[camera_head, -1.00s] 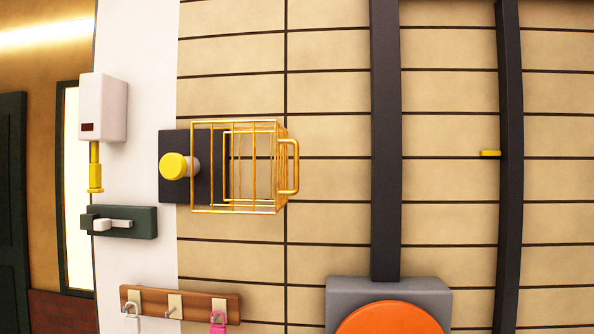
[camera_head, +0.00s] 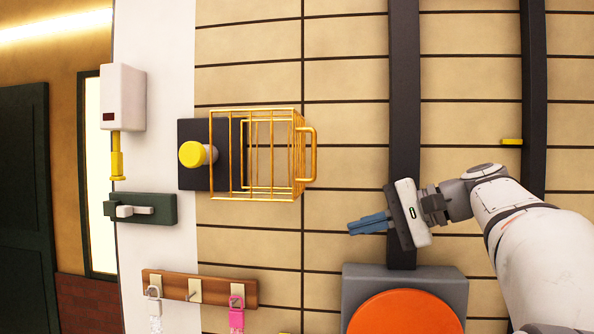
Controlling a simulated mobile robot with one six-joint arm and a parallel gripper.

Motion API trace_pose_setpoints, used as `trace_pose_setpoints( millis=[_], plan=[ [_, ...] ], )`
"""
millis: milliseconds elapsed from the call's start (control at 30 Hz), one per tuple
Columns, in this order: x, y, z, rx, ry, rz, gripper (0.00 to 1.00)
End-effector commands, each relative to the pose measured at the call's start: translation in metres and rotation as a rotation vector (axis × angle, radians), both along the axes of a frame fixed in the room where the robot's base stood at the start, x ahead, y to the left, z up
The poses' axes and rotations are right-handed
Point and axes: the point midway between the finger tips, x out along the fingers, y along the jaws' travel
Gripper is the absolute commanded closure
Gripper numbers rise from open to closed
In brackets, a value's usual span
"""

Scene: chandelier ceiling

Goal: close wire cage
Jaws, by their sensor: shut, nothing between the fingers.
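The yellow wire cage (camera_head: 271,199) sticks out from the tiled wall, left of centre. It stands swung out to the right of a dark square plate (camera_head: 194,131) that bears a yellow-capped knob (camera_head: 193,154). The knob shows uncovered beside the cage's open left side. A yellow handle (camera_head: 312,154) is on the cage's right side. My gripper (camera_head: 350,228) is to the right of and lower than the cage, apart from it. Its blue fingers point left and are shut with nothing between them.
A dark vertical post (camera_head: 404,90) stands behind my gripper. A grey box with an orange disc (camera_head: 405,312) is below it. A hook rack (camera_head: 213,288) with hanging tags is at lower left. A white box (camera_head: 123,97) and a green latch plate (camera_head: 165,208) are at left.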

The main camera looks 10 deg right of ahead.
Motion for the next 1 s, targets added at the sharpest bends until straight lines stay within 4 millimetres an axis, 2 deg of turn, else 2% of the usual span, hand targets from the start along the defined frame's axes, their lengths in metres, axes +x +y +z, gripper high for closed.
trace_pose_setpoints(
  millis=[33, 100, 200, 300, 400, 567, 900, 967, 1000],
  plan=[
    [0.004, -0.022, 0.028, 0.063, -0.054, 0.003, 1.0],
    [0.002, -0.041, 0.061, 0.134, -0.122, 0.028, 1.0],
    [-0.007, -0.062, 0.094, 0.198, -0.204, 0.065, 1.0],
    [-0.015, -0.075, 0.113, 0.23, -0.253, 0.092, 1.0],
    [-0.017, -0.077, 0.12, 0.243, -0.274, 0.106, 1.0],
    [-0.01, -0.06, 0.122, 0.245, -0.278, 0.112, 1.0],
    [0.023, 0.004, 0.123, 0.245, -0.277, 0.111, 1.0],
    [0.029, 0.014, 0.122, 0.245, -0.276, 0.111, 1.0],
    [0.024, 0.02, 0.122, 0.243, -0.277, 0.109, 1.0]
  ],
)
